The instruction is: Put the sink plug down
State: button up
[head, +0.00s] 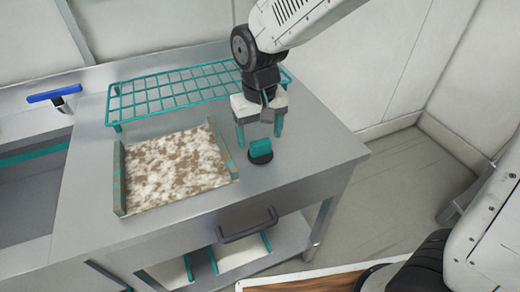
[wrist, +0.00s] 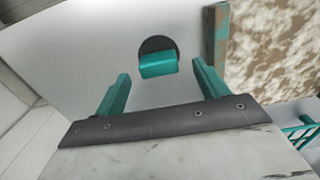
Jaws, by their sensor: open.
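The sink plug (head: 260,151) is a dark round disc with a teal grip on top. It sits on the grey metal counter (head: 310,151), right of the speckled board. My gripper (head: 260,138) is open above and just behind the plug, its two teal fingers pointing down. In the wrist view the plug (wrist: 158,58) lies beyond the fingertips of my gripper (wrist: 160,80), between their lines. Nothing is between the fingers, and the plug looks apart from them.
A speckled brown-and-white board (head: 178,168) with greenish side rails lies left of the plug. A teal wire rack (head: 170,95) stands behind. A sink basin (head: 30,185) with a blue-handled tap (head: 54,93) is at left. The counter's right part is clear.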

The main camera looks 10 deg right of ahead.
aim_at(260, 142)
notch_tip(260, 142, down, 4)
jog(key=shift+w+r, duration=0.1)
jog(key=c, duration=1.2)
jog(key=shift+o, duration=0.2)
jog(key=shift+r, duration=0.15)
